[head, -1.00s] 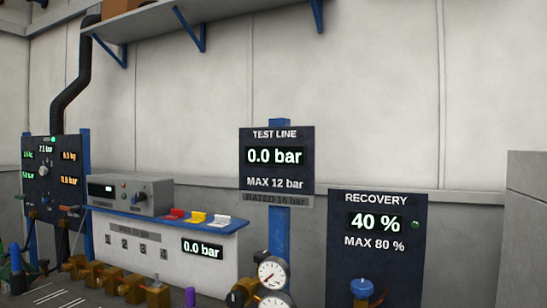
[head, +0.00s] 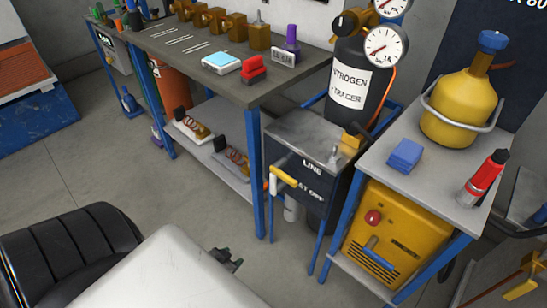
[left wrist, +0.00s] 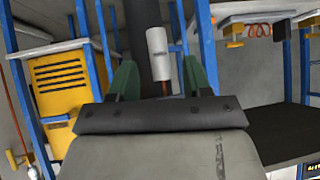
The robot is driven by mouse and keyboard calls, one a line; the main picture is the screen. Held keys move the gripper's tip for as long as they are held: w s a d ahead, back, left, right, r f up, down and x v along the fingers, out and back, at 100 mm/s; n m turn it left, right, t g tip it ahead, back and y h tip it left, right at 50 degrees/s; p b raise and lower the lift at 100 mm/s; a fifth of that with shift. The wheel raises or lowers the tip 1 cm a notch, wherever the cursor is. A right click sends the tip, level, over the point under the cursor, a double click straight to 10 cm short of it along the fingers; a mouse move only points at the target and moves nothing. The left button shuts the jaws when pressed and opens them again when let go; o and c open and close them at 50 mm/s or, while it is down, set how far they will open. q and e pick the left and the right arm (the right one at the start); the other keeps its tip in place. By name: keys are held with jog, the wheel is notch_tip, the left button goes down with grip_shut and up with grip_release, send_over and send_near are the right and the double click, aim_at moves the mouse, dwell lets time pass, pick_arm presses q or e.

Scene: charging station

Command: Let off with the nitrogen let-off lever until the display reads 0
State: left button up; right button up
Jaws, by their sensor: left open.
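The let-off lever (head: 284,176), yellow with a pale end, sticks out from the front of the dark line box (head: 312,160) marked "LINE" and, partly covered, "LET OFF". My left gripper (head: 224,261) is low over the floor, in front of and apart from the lever. In the left wrist view my left gripper (left wrist: 160,72) has its green fingers apart, with a pale cylinder (left wrist: 158,48) showing beyond and between them. I cannot make out the lever there. My right gripper is not seen.
A black nitrogen bottle (head: 362,78) with gauges stands behind the box. A bench (head: 250,92) with a lower shelf is to the left. A side table (head: 392,182) with a yellow cylinder (head: 460,108) and yellow machine (head: 392,235) is to the right. The floor in front is clear.

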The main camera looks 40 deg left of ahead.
pick_arm(q)
jog(key=w+a+r+t+b, duration=0.3)
jog(key=w+r+t+b, duration=0.15)
jog(key=w+r, duration=0.35)
jog(key=t+h+b, duration=0.2)
jog(key=t+b, duration=0.2)
jog(key=b, duration=0.1)
send_near(272, 180)
jog(key=shift+m, duration=0.3)
jog(key=w+b, duration=0.1)
jog(key=w, duration=0.8)
jog(key=shift+d+b, duration=0.2)
jog(key=shift+b, duration=0.1)
jog(key=shift+w+d, duration=0.1)
jog(key=shift+w, duration=0.85)
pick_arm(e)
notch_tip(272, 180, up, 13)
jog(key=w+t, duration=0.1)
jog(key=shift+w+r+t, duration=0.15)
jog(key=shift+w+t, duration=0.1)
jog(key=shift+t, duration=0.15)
pick_arm(q)
grip_shut()
